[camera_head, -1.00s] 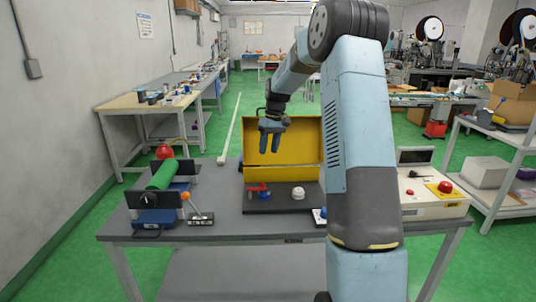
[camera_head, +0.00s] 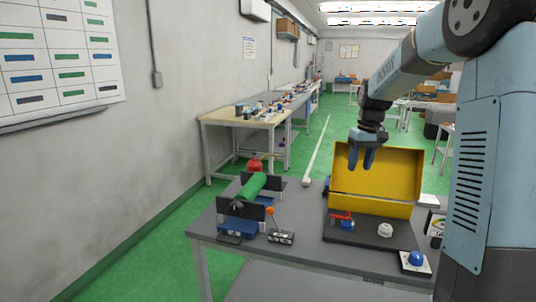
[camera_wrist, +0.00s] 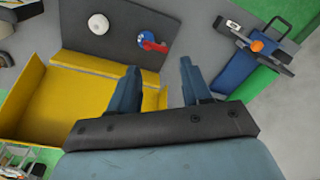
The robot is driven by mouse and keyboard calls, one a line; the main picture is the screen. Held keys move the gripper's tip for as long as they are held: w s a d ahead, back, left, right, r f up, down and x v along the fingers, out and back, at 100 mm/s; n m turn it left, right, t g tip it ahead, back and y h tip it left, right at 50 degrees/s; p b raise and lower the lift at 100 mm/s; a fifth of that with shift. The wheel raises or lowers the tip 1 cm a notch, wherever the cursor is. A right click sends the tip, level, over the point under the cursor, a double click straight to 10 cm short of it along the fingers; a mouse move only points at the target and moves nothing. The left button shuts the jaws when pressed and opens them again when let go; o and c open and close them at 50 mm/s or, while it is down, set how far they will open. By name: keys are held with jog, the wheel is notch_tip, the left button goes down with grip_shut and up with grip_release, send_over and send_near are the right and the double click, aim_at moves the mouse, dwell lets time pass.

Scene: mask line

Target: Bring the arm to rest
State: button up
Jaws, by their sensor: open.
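My gripper (camera_head: 362,158) hangs in the air in front of the yellow box (camera_head: 372,207), its fingers pointing down. It is open and empty. In the wrist view my gripper (camera_wrist: 158,85) shows two blue-grey fingers spread apart, with the yellow box (camera_wrist: 85,100) below and to the left. A dark board (camera_head: 362,238) lies before the box with a red and blue valve (camera_head: 342,221) and a white knob (camera_head: 385,230) on it. My arm rises at the right of the head view and hides part of the table.
A blue button on a white plate (camera_head: 416,259) sits at the right. The wall is left; green floor lies between.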

jog(key=s+a+r+m+t+h, duration=0.15)
jog(key=s+r, duration=0.25)
jog(key=s, duration=0.5)
jog(key=s+a+r+t+y, duration=0.1)
jog(key=s+a+r, duration=0.25)
jog(key=s, duration=0.55)
jog(key=s+f+m+t, duration=0.1)
jog(key=s+f+t, duration=0.1)
jog(key=s, duration=1.3)
jog(key=shift+s+a, duration=0.25)
jog(key=shift+a, duration=0.1)
jog(key=shift+f+t, duration=0.1)
jog(key=shift+t, duration=0.15)
